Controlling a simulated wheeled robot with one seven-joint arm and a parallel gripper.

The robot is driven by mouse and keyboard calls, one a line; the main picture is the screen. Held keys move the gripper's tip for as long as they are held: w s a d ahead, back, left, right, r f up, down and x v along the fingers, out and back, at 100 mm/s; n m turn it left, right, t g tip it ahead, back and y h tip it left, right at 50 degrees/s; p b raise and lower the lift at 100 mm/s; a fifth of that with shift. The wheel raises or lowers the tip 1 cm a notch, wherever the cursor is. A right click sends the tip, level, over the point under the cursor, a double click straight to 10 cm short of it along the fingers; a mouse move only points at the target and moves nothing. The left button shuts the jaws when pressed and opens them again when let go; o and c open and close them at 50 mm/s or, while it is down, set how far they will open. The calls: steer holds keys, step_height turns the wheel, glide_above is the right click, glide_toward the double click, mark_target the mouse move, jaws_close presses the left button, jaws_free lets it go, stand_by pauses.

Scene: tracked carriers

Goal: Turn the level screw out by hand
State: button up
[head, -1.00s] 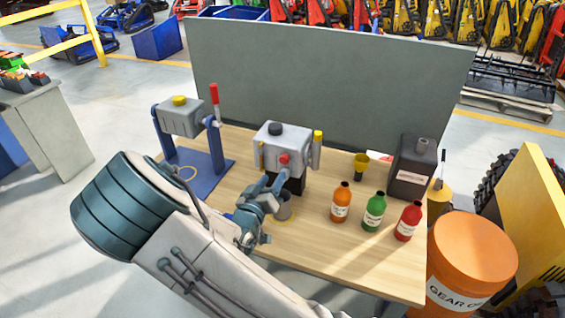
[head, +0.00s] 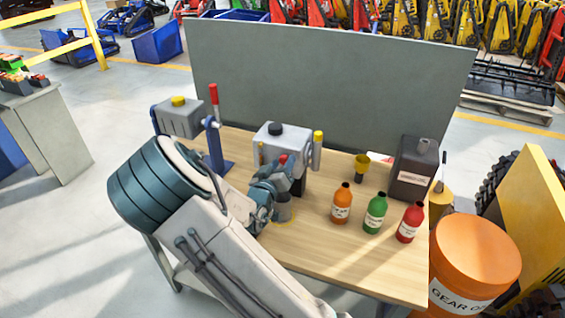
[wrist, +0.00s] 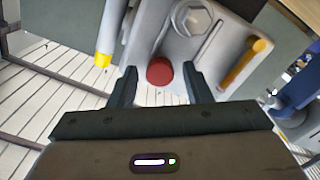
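The level screw appears to be the red round knob (head: 283,159) on the front of the grey gear housing (head: 295,143). It also shows in the wrist view (wrist: 159,71), centred between my fingertips. My gripper (head: 285,172) is at the housing's front, just below and in front of the red knob. In the wrist view my gripper (wrist: 162,76) is open, one finger each side of the knob, with gaps on both sides. I cannot tell whether the fingertips reach as deep as the knob. A silver hexagonal fitting (wrist: 190,18) sits beside the knob on the housing.
Orange (head: 341,206), green (head: 375,214) and red (head: 409,224) bottles stand to the right. A yellow funnel (head: 362,166) and dark canister (head: 414,168) are behind them. A blue stand (head: 215,150) is at left.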

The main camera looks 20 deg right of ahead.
steer(key=c, duration=0.7)
steer(key=shift+o, duration=0.2)
steer(key=shift+r+n+p, duration=0.3)
steer(key=shift+n+p, duration=0.4)
steer(key=shift+p, duration=0.3)
steer(key=n+p, duration=0.4)
steer(key=n, duration=0.2)
steer(key=shift+f+n+p, duration=0.3)
steer(key=shift+n+p, duration=0.3)
steer(key=shift+n, duration=0.6)
